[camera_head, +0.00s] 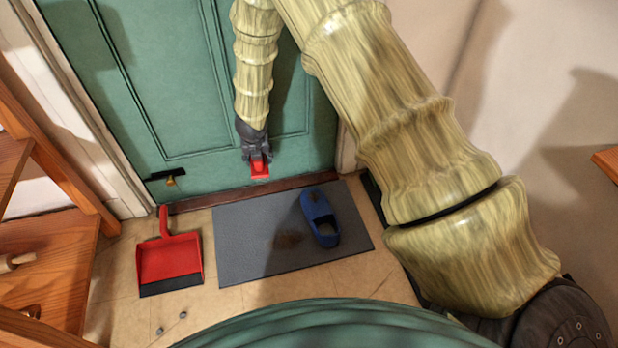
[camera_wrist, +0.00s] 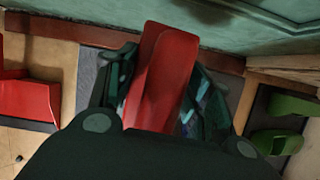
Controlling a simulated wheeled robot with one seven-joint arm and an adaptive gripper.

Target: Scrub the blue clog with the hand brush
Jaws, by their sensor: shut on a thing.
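The blue clog (camera_head: 320,216) lies on the grey doormat (camera_head: 237,258), toward its right side, with a brown smudge on its upper part. A brown dirt patch marks the mat just left of it. My gripper (camera_head: 257,158) is shut on the red hand brush (camera_head: 260,170), in the air in front of the green door, up and left of the clog and apart from it. In the wrist view the brush's red body (camera_wrist: 160,75) sits between the fingers. Its bristles are hard to make out. The clog is hidden there behind my gripper and the brush.
A red dustpan (camera_head: 170,258) lies on the tiles left of the mat. Wooden shelves (camera_head: 50,270) stand at the far left. A green shoe pair (camera_wrist: 285,125) is at the right in the wrist view. The green door (camera_head: 170,90) closes off the back.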

